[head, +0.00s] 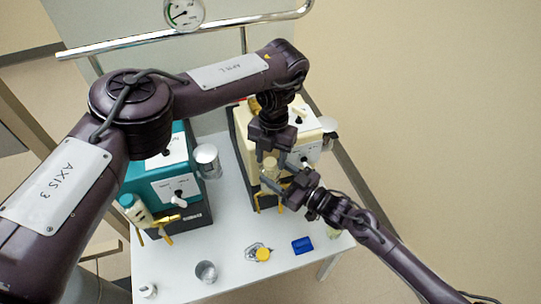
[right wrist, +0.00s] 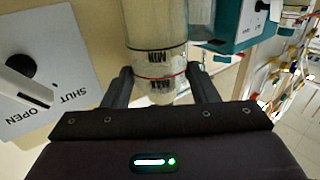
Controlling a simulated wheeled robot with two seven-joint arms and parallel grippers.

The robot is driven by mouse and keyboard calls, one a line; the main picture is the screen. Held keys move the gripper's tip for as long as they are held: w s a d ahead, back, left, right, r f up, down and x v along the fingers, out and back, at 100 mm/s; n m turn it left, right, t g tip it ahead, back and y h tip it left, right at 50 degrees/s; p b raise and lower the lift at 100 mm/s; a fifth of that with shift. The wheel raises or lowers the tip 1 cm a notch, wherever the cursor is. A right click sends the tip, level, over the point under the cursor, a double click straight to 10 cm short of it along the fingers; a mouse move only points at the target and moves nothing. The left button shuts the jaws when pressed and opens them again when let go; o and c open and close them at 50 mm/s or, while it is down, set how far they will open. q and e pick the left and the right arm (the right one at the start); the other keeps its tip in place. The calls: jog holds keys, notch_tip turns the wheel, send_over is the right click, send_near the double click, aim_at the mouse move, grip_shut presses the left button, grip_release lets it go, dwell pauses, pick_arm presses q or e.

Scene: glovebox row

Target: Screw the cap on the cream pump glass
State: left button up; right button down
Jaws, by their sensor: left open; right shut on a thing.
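The cream pump (head: 287,128) stands at the right of the table. Its glass (head: 268,174) is at its front in the head view, partly hidden by my grippers. My right gripper (head: 275,178) is shut on this glass; the right wrist view shows the clear glass (right wrist: 157,60) with MIN and MAX marks between the fingers (right wrist: 160,88). A cream cap (head: 270,162) shows at the top of the glass; I cannot tell how it is seated. My left gripper (head: 271,150) points down, open, just above and around the cap.
The teal pump (head: 150,180) stands on the left with its own teal-capped glass (head: 133,208). On the white table (head: 225,235) lie a metal cup (head: 206,271), a yellow round piece (head: 263,254) and a blue block (head: 302,245). A pipe rail (head: 200,32) runs behind.

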pick_arm(q)
jog(key=shift+w+a+r, duration=0.1)
jog(key=shift+w+a, duration=0.05)
jog(key=shift+a, duration=0.1)
jog(key=shift+d+r, duration=0.1)
jog(key=shift+r, duration=2.1)
jog(key=shift+c, duration=0.3)
jog(key=shift+w+d+r+n+t, duration=0.1)
jog(key=shift+r+n+t, duration=0.1)
jog(key=shift+n, duration=0.4)
jog(key=shift+w+r+n+t, duration=0.1)
jog(key=shift+r+n, duration=0.1)
jog(key=shift+n, duration=0.4)
jog(key=n, duration=0.1)
jog(key=r+n, duration=0.1)
jog(key=n, duration=0.4)
jog(key=shift+r+t, duration=0.3)
jog(key=n, duration=0.4)
jog(key=shift+s+r+h, duration=0.3)
jog(key=shift+s, duration=0.1)
